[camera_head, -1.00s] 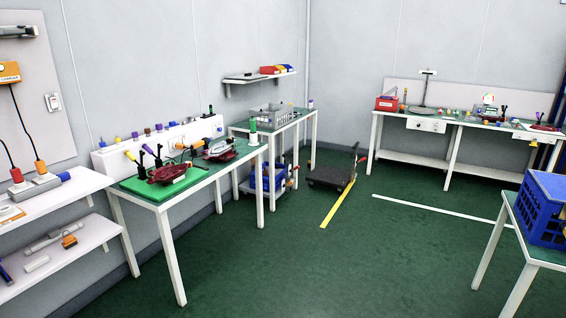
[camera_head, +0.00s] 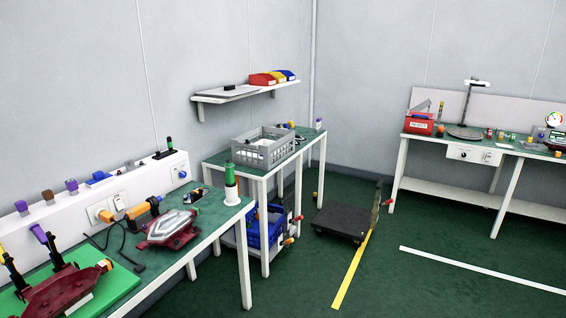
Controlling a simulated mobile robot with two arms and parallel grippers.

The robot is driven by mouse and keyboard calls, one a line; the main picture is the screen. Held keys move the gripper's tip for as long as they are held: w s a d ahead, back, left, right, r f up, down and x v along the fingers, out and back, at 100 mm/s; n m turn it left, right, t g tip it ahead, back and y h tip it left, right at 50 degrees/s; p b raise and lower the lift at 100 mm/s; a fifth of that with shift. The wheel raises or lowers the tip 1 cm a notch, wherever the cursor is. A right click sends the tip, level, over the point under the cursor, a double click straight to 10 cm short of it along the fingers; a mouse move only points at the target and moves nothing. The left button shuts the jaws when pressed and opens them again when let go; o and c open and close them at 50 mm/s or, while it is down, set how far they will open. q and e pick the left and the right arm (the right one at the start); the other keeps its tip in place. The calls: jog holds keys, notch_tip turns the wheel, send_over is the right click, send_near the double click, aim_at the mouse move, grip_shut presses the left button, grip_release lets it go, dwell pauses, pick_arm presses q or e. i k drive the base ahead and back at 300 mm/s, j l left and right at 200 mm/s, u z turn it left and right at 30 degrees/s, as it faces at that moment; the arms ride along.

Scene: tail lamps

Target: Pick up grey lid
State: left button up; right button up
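A flat grey piece (camera_head: 226,93) lies on the white wall shelf (camera_head: 240,97), left of the coloured bins; it looks like the grey lid, but I cannot be sure at this size. A small dark object (camera_head: 229,87) sits on or beside it. An open grey crate (camera_head: 262,151) stands on the green-topped table below the shelf. Neither of my grippers is in view.
A blue crate (camera_head: 266,228) is under the crate table. A dark flat trolley (camera_head: 340,221) stands on the floor. Open green floor lies at centre right.

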aim_at(230, 90)
jog(key=i+u, duration=0.15)
jog(key=i, duration=0.35)
jog(key=i+l+u, duration=0.15)
jog(key=i, duration=0.4)
jog(key=i+l+u, duration=0.15)
jog(key=i, duration=0.35)
jog(key=i+l+u, duration=0.15)
jog(key=i+l, duration=0.15)
jog(key=i, duration=0.2)
